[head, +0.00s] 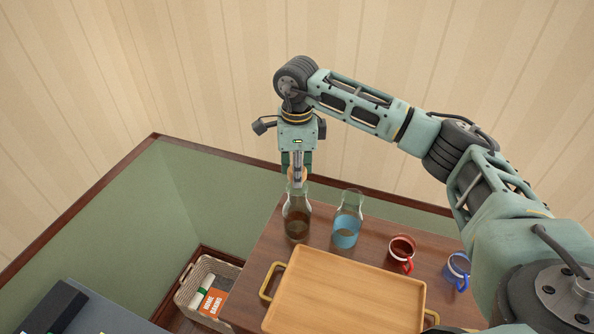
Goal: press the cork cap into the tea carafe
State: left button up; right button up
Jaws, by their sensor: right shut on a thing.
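The tea carafe (297,226) is clear glass with brown liquid low inside and stands upright at the table's left back. My right gripper (298,178) comes down from above, directly over the carafe's neck. It is shut on the tan cork cap (304,174), which shows only in small part beside the grey finger. The fingertips overlap the carafe's mouth in the picture, so I cannot tell whether the cork touches the glass. My left gripper is not in view.
A second carafe (346,232) with blue liquid stands close on the right. A red mug (401,249) and a blue mug (457,271) stand farther right. A wooden tray (345,295) with brass handles fills the table's front. A basket (225,270) stands lower left.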

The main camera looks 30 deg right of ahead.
jog(key=shift+f+b, duration=1.4)
jog(key=shift+f, duration=0.35)
jog(key=o, duration=1)
jog(key=shift+c, duration=0.2)
jog(key=shift+r, duration=0.1)
notch_tip(320, 180, up, 12)
jog(key=shift+w+f, duration=0.1)
jog(key=shift+f, duration=0.05)
